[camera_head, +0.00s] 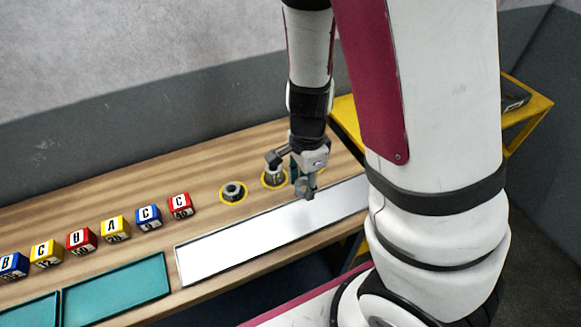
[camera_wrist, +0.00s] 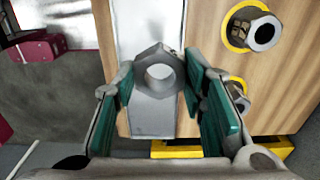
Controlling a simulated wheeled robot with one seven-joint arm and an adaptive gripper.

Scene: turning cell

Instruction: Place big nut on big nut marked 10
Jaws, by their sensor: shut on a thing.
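My gripper (camera_head: 302,182) is shut on a grey hexagonal nut (camera_head: 305,188), held above the white panel near its back edge. In the wrist view the nut (camera_wrist: 143,82) sits between the green pads of my gripper (camera_wrist: 163,80), its round hole facing the camera. A nut in a yellow ring (camera_head: 233,190) stands on the table left of my gripper. Another ringed nut (camera_head: 273,177) stands closer, partly covered by my gripper. Two ringed nuts, one upper (camera_wrist: 256,32) and one lower (camera_wrist: 238,94), show at the right of the wrist view. I cannot read a 10 on any nut.
The white panel (camera_head: 225,250) lies along the table's front. Several lettered cubes, including a red one (camera_head: 180,206), stand in a row at the left behind a teal tray (camera_head: 115,290). Bare wooden tabletop (camera_head: 120,180) lies behind them. A yellow frame (camera_head: 535,105) stands at right.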

